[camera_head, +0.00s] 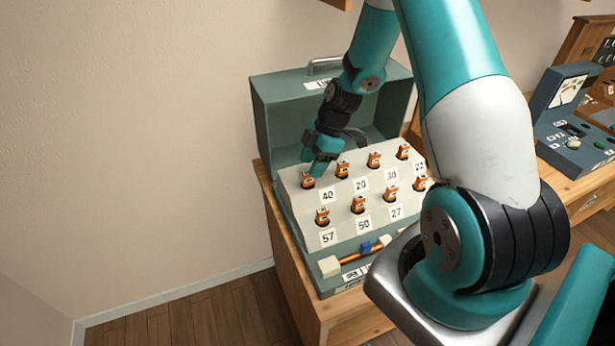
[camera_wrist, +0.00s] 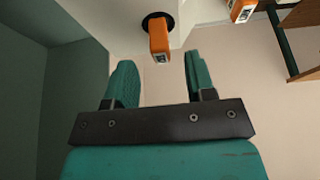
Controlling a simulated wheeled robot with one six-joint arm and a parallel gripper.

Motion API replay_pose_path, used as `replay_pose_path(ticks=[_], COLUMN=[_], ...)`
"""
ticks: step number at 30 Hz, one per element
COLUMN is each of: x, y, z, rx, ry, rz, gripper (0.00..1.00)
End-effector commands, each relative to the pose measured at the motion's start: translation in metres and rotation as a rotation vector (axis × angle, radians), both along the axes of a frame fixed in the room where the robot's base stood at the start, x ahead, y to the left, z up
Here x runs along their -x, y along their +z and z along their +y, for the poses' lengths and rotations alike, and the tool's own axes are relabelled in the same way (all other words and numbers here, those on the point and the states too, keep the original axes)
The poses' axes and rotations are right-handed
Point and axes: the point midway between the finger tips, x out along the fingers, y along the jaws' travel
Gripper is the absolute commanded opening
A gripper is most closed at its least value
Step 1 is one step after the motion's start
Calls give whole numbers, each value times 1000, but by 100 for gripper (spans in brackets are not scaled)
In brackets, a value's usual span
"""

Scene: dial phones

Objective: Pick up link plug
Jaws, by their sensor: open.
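Several orange plugs stand in dark sockets on the pale sloped panel (camera_head: 341,226) of a grey-green case. The back left plug (camera_head: 307,181) is nearest my gripper (camera_head: 322,163). In the wrist view an orange plug (camera_wrist: 159,40) stands in a dark round socket, beyond and roughly between the two teal fingertips of my gripper (camera_wrist: 158,70). My gripper is open, with nothing between its fingers. A second plug (camera_wrist: 240,10) shows at the top right of the wrist view. I cannot tell which thing is named the link plug.
The raised case lid (camera_head: 282,111) stands close behind my gripper. A meter box (camera_head: 567,110) stands at right. My upper arm hides part of the panel's right side.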

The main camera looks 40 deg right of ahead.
Motion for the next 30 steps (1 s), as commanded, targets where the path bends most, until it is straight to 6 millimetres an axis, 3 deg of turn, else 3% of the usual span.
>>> replay_pose_path(ticks=[9, 17, 23, 30], x=[-2, -3, -3, -3], y=[-34, -37, -37, -37], z=[13, 14, 14, 14], rx=[-1, 0, 0, 0], ry=[1, -1, -1, 0], rz=[2, 1, 1, 1], gripper=[50, 50, 4, 3])
